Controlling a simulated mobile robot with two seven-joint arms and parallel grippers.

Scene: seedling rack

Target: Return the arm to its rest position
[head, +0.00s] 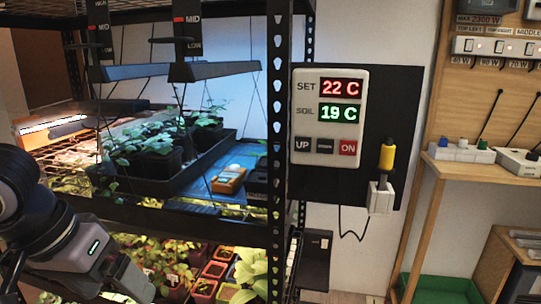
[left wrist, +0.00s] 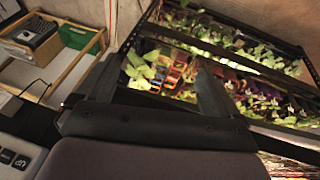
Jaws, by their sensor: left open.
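My left arm comes in from the left edge of the head view, in front of the plant rack (head: 278,130). My left gripper (head: 130,278) is low at the left there, in front of the lower seedlings. In the left wrist view the left gripper (left wrist: 155,88) has its two dark fingers spread wide, with nothing between them. Seedlings in small pots (left wrist: 178,72) show beyond the fingers. My right gripper is in neither view.
A thermostat panel (head: 328,117) reading 22 C and 19 C is mounted right of the rack post. A wooden shelf (head: 490,170) stands at the right, with a green bin (head: 445,289) low down.

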